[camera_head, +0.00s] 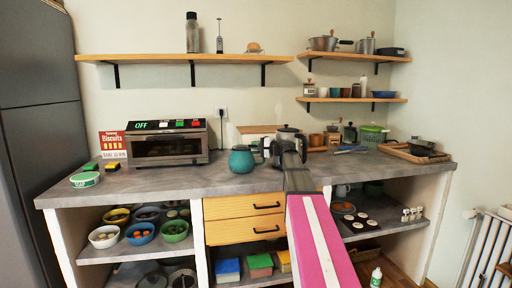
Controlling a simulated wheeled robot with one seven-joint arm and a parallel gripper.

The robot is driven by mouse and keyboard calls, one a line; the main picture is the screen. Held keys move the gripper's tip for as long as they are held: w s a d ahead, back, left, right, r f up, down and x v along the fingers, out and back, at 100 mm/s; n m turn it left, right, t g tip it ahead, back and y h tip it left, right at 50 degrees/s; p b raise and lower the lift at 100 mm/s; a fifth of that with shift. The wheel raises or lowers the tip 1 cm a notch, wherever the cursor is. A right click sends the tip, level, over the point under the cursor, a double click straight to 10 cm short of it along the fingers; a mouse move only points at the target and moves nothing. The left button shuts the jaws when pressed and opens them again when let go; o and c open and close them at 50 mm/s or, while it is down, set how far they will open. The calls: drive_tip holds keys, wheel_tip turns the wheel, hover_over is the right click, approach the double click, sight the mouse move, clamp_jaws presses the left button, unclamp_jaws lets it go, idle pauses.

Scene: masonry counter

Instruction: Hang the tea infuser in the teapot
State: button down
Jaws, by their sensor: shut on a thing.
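The teal teapot (242,159) stands upright on the grey counter, left of the middle. My gripper (276,153) is just right of the teapot, over the counter, with my arm reaching up from the bottom of the view. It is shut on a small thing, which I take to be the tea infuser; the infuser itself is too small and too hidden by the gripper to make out. The inside of the teapot cannot be seen clearly from here.
A toaster oven (168,143) stands to the left on the counter (160,178). A wooden tray (405,154) with a pan is at the right. The counter in front of the oven is clear.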

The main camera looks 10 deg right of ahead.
drive_tip(key=shift+s+a+f, duration=0.15)
drive_tip(key=shift+s+f, duration=0.05)
drive_tip(key=shift+f, duration=0.65)
idle(0.5)
drive_tip(key=c, duration=1.3)
unclamp_jaws()
drive_tip(key=shift+o, duration=1)
drive_tip(key=shift+a+r, duration=0.1)
drive_tip(key=shift+r, duration=0.5)
drive_tip(key=shift+w+d+r, duration=0.1)
drive_tip(key=shift+r, duration=1.25)
drive_tip(key=shift+w+d+r, duration=0.1)
drive_tip(key=shift+r, duration=1.2)
